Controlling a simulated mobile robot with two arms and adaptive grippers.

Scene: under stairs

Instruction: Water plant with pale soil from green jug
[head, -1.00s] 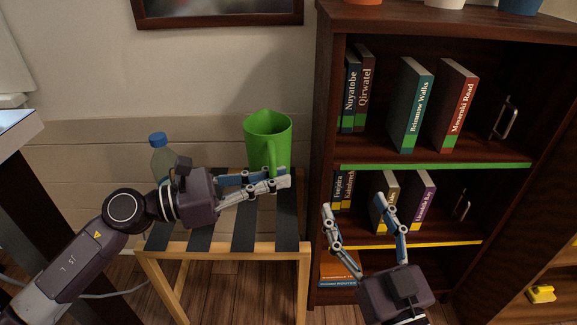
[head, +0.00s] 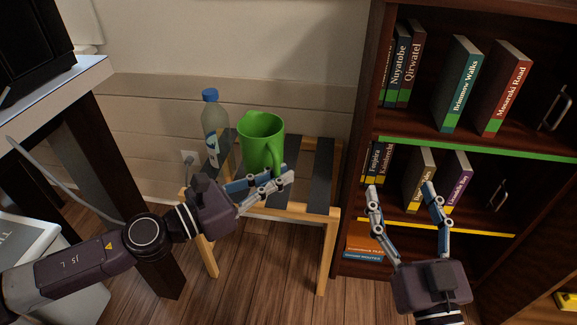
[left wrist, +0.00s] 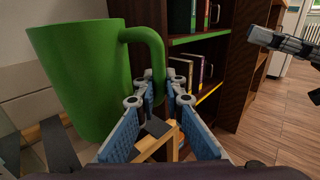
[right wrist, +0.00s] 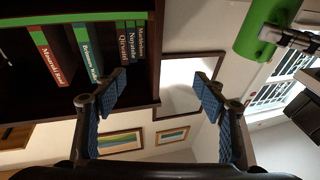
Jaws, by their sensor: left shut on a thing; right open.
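The green jug (head: 258,145) is upright in front of the wall, over the slatted stool; I cannot tell whether its base touches it. My left gripper (head: 282,179) is shut on the jug's handle. The left wrist view shows the jug (left wrist: 85,80) at left, its handle between the fingers (left wrist: 168,88). The right wrist view shows part of the jug (right wrist: 255,35) at top right. My right gripper (head: 400,193) is open and empty before the bookshelf. No plant or soil is in view now.
A blue-capped bottle (head: 212,128) stands on the stool (head: 318,192) behind the jug. The bookshelf (head: 362,150) with books stands to the right. A table (head: 80,83) bearing a black object is at left. Wooden floor shows in front of the stool.

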